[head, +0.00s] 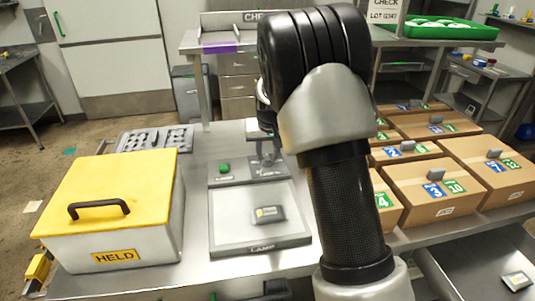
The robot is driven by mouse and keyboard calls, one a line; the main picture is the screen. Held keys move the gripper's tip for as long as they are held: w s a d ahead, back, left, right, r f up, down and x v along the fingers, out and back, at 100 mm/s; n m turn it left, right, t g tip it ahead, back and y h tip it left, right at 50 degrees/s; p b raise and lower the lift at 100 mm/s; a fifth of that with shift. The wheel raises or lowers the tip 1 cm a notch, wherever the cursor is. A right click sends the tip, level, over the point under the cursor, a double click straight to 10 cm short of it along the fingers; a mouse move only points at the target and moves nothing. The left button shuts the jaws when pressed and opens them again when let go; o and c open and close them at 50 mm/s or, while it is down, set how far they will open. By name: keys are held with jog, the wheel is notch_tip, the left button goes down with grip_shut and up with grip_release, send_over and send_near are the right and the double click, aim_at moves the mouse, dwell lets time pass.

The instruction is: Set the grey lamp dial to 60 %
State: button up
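The lamp unit (232,243) lies on the steel bench, a flat grey panel marked LAMP on its front edge. A raised control strip (222,180) runs along its back, with a green round knob or button (224,168) at its left. My gripper (268,158) points down over the right part of this strip, to the right of the green one. The grey dial cannot be made out clearly; the gripper and arm cover that area. The fingers are small and partly hidden, so I cannot tell if they are open, shut or touching anything.
A small grey pouch (269,214) lies on the lamp panel. A white box with a yellow lid (108,194), marked HELD, stands at left. A grey tray (128,140) lies behind it. Numbered cardboard cartons (435,205) fill the right side. My arm blocks the middle.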

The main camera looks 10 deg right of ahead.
jog(key=p+v, duration=0.1)
jog(key=v, duration=1.5)
jog(key=shift+r, duration=0.35)
jog(key=s+r+y+p, duration=0.1)
jog(key=s+r+p, duration=0.3)
jog(key=s+r, duration=0.3)
jog(key=s+r+p, duration=0.3)
jog(key=s+r, duration=0.3)
jog(key=s, duration=0.4)
jog(key=s+n+t+p, duration=0.1)
jog(key=s+p, duration=0.3)
jog(key=s, duration=1)
jog(key=shift+s+d+r+h+p, duration=0.15)
jog(key=shift+d+r+h+p, duration=0.15)
